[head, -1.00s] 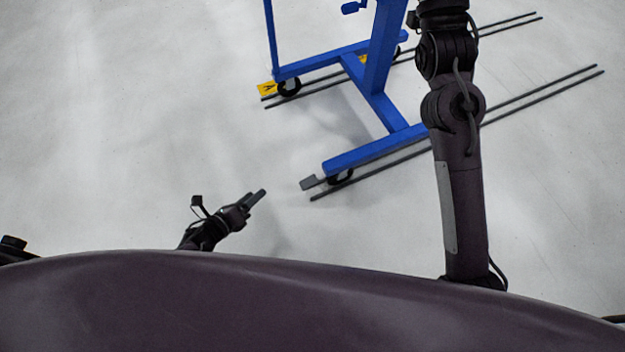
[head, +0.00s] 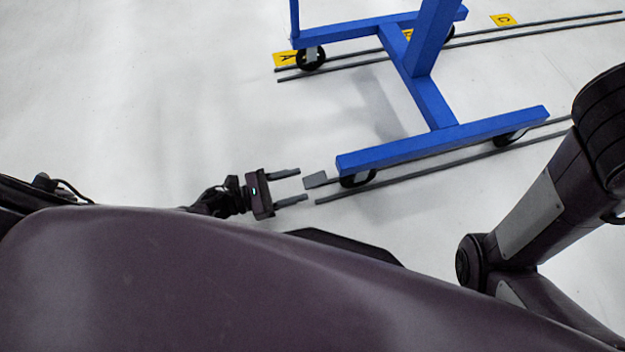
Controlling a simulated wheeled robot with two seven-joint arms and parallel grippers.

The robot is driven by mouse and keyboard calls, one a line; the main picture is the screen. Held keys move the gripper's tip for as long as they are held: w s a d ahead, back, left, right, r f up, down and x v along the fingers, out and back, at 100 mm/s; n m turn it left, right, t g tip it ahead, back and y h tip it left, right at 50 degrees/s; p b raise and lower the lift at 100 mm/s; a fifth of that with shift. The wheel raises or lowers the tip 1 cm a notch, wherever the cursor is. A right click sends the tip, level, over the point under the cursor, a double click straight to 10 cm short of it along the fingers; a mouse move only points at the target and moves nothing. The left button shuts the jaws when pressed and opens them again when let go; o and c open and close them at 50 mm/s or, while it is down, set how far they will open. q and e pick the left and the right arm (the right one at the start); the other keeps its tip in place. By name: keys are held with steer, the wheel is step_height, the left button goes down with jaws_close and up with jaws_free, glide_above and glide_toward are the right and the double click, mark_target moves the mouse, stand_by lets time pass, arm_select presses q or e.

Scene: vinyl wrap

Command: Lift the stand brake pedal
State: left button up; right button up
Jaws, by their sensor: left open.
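The blue stand (head: 440,142) stands on black wheels on the pale floor. A small grey brake pedal (head: 316,180) sticks out at the left end of its near beam, beside the near left wheel (head: 358,179). My left gripper (head: 296,186) is open, with its two fingers pointing right toward the pedal. The pedal lies just past the fingertips, roughly level with the gap between them, and looks apart from them. My right arm crosses the right side of the view; its gripper is out of view.
Dark floor rails (head: 420,172) run beside the near wheels, and another pair (head: 540,28) runs at the back. Yellow letter markers (head: 503,19) lie by the back rails. The floor at the left is clear.

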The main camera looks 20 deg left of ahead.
mark_target(308, 182)
arm_select(q)
steer(key=b+x, duration=0.1)
steer(key=x, duration=0.3)
steer(key=shift+f, duration=0.15)
steer(key=shift+w+d+b, duration=0.25)
steer(key=shift+d+b, duration=0.05)
steer(key=shift+d, duration=0.05)
steer(key=shift+c, duration=0.3)
